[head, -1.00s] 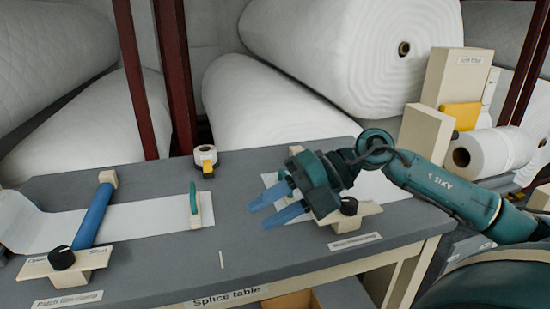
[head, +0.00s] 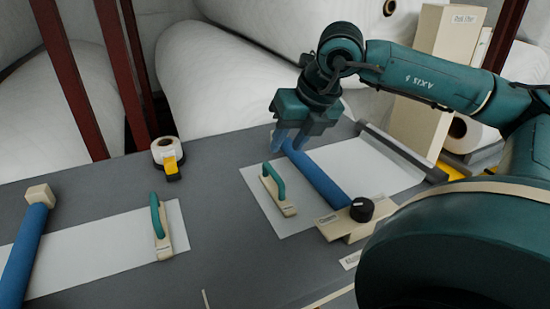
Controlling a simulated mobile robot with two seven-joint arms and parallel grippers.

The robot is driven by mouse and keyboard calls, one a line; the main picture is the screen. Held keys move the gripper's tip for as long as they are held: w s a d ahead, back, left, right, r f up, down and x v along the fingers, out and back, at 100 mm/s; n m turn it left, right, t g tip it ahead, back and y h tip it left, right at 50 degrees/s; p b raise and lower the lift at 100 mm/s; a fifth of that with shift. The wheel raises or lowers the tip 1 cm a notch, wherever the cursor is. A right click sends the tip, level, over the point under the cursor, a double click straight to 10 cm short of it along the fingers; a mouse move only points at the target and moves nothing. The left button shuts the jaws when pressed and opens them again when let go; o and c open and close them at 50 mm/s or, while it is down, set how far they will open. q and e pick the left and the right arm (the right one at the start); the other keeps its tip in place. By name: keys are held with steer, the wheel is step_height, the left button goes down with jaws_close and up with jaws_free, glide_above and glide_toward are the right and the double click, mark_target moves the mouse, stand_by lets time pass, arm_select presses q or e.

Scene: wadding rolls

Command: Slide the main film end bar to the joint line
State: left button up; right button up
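The main film end bar (head: 281,190), a beige bar with a green handle, lies across the left part of the right-hand white film (head: 372,168). A short pale mark on the grey table (head: 206,299), between the two films, may be the joint line. My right gripper (head: 291,146) points down above the far end of the blue clamp roller (head: 322,181), to the right of and beyond the end bar. Its two blue fingers look apart; whether they touch the roller is unclear. Nothing shows held. My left gripper is not in view.
A black knob (head: 361,209) sits at the roller's near end. A second green-handled bar (head: 160,227) lies on the left film (head: 105,250). A tape roll (head: 167,152) stands at the back. The table between the films is clear.

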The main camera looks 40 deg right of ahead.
mark_target(272, 169)
steer(key=p+x, duration=0.3)
steer(key=x, duration=0.4)
steer(key=shift+w+f, duration=0.15)
steer(key=shift+f, duration=0.1)
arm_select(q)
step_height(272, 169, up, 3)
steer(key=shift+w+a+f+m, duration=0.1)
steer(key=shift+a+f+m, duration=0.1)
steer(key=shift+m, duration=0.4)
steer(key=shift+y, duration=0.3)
arm_select(e)
jaws_close()
